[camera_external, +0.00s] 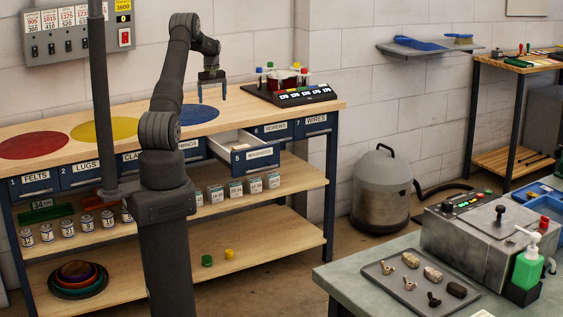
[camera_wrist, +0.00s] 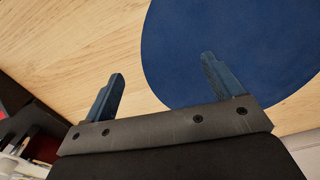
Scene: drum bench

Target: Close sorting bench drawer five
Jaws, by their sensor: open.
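Drawer five (camera_external: 251,155) of the sorting bench (camera_external: 326,103) is pulled out. Its blue front bears a white label with a 5, and its pale inside shows from above. My gripper (camera_external: 212,99) hangs open and empty above the bench top, over the blue disc (camera_external: 199,114), behind and to the left of the open drawer. In the wrist view my two blue fingers (camera_wrist: 158,85) stand wide apart, with wood and the blue disc beyond them. The drawer cannot be made out clearly in the wrist view.
Neighbouring drawers, such as drawer seven (camera_external: 314,124), look shut. A black tray of coloured labels (camera_external: 304,96) and several coloured-topped items stand at the bench's right end. Small boxes (camera_external: 235,189) line the shelf below. Yellow (camera_external: 91,131) and red (camera_external: 33,145) discs lie left.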

